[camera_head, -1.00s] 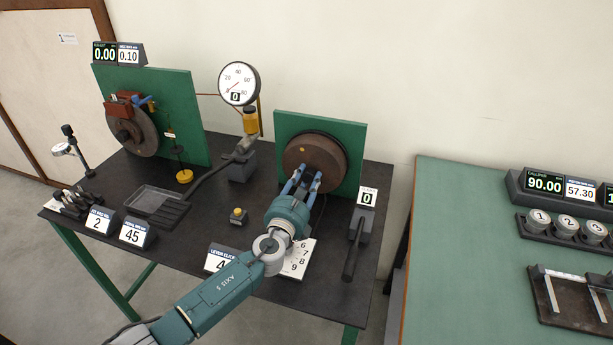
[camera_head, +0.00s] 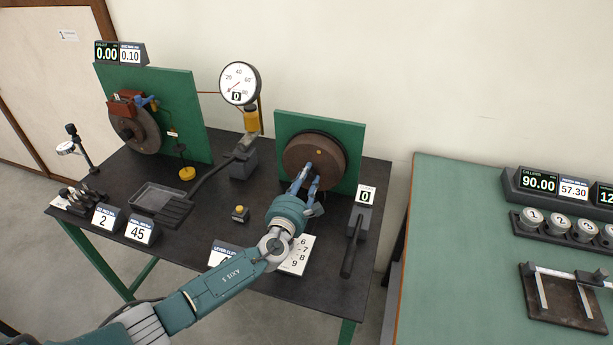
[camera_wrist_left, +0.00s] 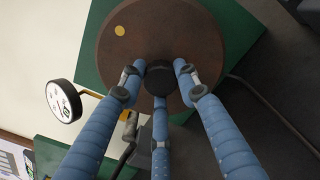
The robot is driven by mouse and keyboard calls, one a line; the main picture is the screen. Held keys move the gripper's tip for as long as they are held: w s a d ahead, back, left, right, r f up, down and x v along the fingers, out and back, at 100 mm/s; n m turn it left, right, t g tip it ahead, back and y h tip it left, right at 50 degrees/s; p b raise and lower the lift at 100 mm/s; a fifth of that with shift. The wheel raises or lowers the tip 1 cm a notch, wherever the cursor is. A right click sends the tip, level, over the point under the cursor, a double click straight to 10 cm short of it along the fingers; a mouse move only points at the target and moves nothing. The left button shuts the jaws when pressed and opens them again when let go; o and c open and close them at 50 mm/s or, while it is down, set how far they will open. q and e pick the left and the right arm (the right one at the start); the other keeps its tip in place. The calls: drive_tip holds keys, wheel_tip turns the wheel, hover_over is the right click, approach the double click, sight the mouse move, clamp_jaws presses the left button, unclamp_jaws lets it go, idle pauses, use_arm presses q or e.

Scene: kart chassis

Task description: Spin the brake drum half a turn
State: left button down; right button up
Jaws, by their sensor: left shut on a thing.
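The brake drum (camera_head: 300,150) is a brown disc upright on a green panel (camera_head: 353,136) at the back of the black table. A yellow dot (camera_head: 318,153) marks its face, above centre in the head view; it also shows at upper left in the left wrist view (camera_wrist_left: 120,30). My left gripper (camera_head: 311,174) reaches the drum face from the front. The hub is partly hidden by the fingers. My right gripper is in neither view.
A lever (camera_head: 351,250) stands right of the drum, by a card reading 0. A round gauge (camera_head: 239,83) and pedal (camera_head: 180,209) are to its left. A yellow button (camera_head: 240,212) and number card (camera_head: 297,255) lie near my left arm.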

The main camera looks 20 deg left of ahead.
use_arm(q)
drive_tip(key=shift+s+f, duration=0.1)
drive_tip(key=shift+f, duration=0.15)
drive_tip(key=c, duration=1.5)
unclamp_jaws()
drive_tip(key=shift+o, duration=1.2)
drive_tip(key=shift+r, duration=0.1)
drive_tip(key=shift+s, duration=0.15)
drive_tip(key=s, duration=1.1)
drive_tip(key=shift+s+a, duration=0.2)
drive_tip(key=shift+s, duration=0.1)
